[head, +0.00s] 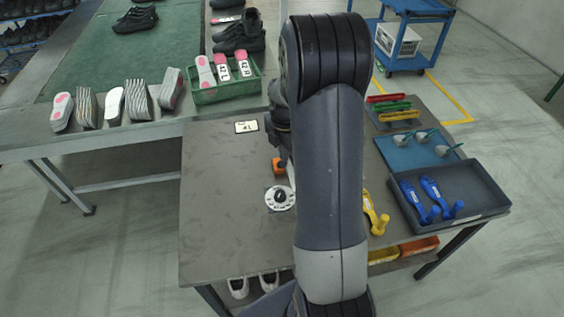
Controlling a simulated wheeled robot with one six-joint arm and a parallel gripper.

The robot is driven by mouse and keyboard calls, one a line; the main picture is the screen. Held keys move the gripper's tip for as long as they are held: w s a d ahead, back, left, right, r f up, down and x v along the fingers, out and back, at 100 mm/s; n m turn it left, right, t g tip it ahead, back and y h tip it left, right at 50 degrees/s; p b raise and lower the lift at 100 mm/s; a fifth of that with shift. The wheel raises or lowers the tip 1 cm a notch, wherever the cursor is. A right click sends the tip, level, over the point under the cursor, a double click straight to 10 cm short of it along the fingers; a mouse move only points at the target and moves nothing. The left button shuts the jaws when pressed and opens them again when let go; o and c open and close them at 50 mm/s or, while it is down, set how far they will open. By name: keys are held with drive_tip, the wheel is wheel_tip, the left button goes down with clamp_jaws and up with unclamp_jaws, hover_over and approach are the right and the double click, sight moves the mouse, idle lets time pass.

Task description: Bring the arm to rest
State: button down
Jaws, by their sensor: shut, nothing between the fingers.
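My arm stands upright in the middle of the head view, its large grey link covering part of the work table (225,205). It bends at the top and folds down behind that link. My gripper (288,176) shows only in part at the link's left edge, above the table. It is shut and no object shows in it. Its fingertips are mostly hidden. A small orange part (278,165) shows beside it; I cannot tell whether it belongs to the gripper. A white disc with a black centre (280,198) lies just below it in the picture.
Right of my arm are a yellow tool (375,213), a dark tray (485,205) with blue tools, a blue mat (395,153) and coloured brushes (391,107). Behind are a green crate (225,93) and a bench (150,128) with shoes and soles.

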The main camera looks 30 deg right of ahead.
drive_tip(key=shift+f, duration=0.15)
wheel_tip(320, 180, down, 9)
drive_tip(key=b, duration=0.6)
drive_tip(key=shift+a+r, duration=0.1)
drive_tip(key=shift+r, duration=0.15)
